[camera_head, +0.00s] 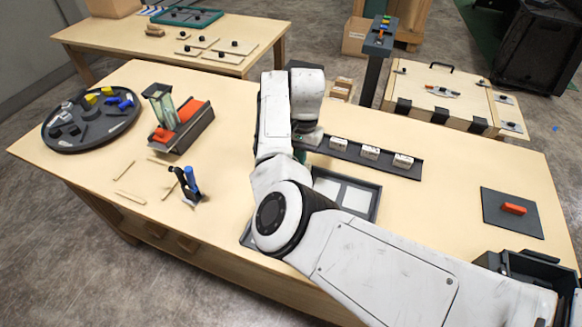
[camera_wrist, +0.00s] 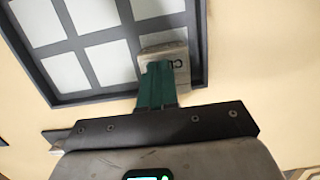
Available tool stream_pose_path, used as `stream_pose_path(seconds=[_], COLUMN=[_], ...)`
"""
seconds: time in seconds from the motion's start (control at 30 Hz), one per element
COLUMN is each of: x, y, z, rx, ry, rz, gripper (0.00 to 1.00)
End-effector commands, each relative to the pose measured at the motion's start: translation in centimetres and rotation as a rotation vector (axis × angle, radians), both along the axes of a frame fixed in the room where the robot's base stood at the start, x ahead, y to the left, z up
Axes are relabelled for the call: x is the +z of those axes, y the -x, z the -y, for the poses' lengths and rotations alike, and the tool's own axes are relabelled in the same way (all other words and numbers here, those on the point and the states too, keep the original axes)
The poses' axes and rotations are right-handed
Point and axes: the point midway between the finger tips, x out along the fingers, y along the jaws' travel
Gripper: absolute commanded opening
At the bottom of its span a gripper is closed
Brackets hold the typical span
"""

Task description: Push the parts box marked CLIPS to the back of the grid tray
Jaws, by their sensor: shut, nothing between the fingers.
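The grid tray (camera_head: 375,208) is a dark frame with pale square cells on the table, partly hidden behind my arm. In the wrist view the tray (camera_wrist: 205,45) fills the upper part. A small pale box (camera_wrist: 181,52) sits in a cell at its edge; a dark letter like C shows, and the rest of its label is covered. My gripper (camera_wrist: 158,66) has green fingers, shut and empty, with their tips overlapping the box. I cannot tell whether they touch it. In the head view my gripper (camera_head: 301,155) is mostly hidden by my arm.
Behind the tray is a dark strip (camera_head: 325,148) with several pale boxes on it. A round dark tray (camera_head: 65,142) and a red-and-dark device (camera_head: 185,128) stand on the left. A dark plate (camera_head: 493,222) with a red piece lies right. Table between is mostly clear.

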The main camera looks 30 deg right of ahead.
Motion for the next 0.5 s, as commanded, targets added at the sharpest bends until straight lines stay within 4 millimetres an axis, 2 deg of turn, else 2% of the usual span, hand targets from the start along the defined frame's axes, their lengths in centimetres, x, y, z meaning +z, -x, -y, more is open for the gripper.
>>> stream_pose_path(seconds=[0.23, 0.5], x=[0.2, 0.0], y=[0.0, -2.7], z=[0.7, 4.4], rx=[-0.002, -0.001], ry=[-0.001, -0.001], rz=[0.003, 0.004], gripper=[0.0, 0.0])
